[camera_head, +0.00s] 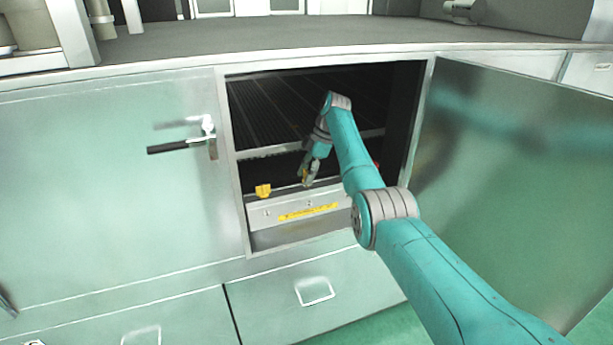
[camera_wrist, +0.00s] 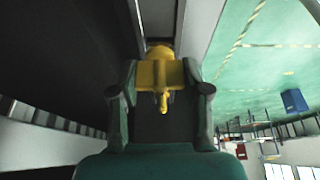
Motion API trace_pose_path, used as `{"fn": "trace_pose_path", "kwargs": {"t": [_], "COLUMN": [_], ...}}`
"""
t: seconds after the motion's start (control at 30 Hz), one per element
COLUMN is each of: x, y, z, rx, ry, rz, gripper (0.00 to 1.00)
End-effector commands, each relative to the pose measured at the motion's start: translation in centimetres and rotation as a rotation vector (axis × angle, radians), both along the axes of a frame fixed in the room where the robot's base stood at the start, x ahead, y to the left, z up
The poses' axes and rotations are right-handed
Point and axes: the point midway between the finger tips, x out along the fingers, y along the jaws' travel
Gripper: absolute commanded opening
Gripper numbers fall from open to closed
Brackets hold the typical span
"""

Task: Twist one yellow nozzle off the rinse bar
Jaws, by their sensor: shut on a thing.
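My gripper (camera_head: 309,180) is inside the open cabinet, low in the opening, just above the front sill. In the wrist view a yellow nozzle (camera_wrist: 160,75) sits between the two dark fingers, and my gripper is shut on it. I cannot tell whether this nozzle is still joined to the rinse bar; only a small bit of yellow shows at the fingertips in the head view. A second yellow nozzle (camera_head: 263,191) stands to the left of my gripper, at the sill's back edge. The rinse bar itself is hard to make out in the dark behind the sill.
The metal sill (camera_head: 285,212) carries a yellow label (camera_head: 308,212). The open door (camera_head: 520,150) stands to the right of my arm. The closed door at left has a black handle (camera_head: 180,146). A dark ribbed interior (camera_head: 275,105) lies behind a crossbar. A drawer handle (camera_head: 314,291) is below.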

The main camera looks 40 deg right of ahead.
Motion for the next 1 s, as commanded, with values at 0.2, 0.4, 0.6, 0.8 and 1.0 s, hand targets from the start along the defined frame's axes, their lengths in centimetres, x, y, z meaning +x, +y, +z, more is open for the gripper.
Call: {"fn": "trace_pose_path", "kwargs": {"t": [0.2, 0.4, 0.6, 0.8, 1.0], "x": [0.0, 0.0, 0.0, 0.0, 0.0], "y": [0.0, 0.0, 0.0, 0.0, 0.0], "z": [0.4, 0.5, 0.7, 1.8, 3.2], "rx": [0.000, 0.000, 0.000, 0.000, 0.000], "ry": [-0.001, 0.000, -0.001, -0.001, -0.001], "rz": [0.000, 0.000, 0.000, 0.001, 0.000], "gripper": [0.13, 0.13, 0.13, 0.13, 0.13]}}
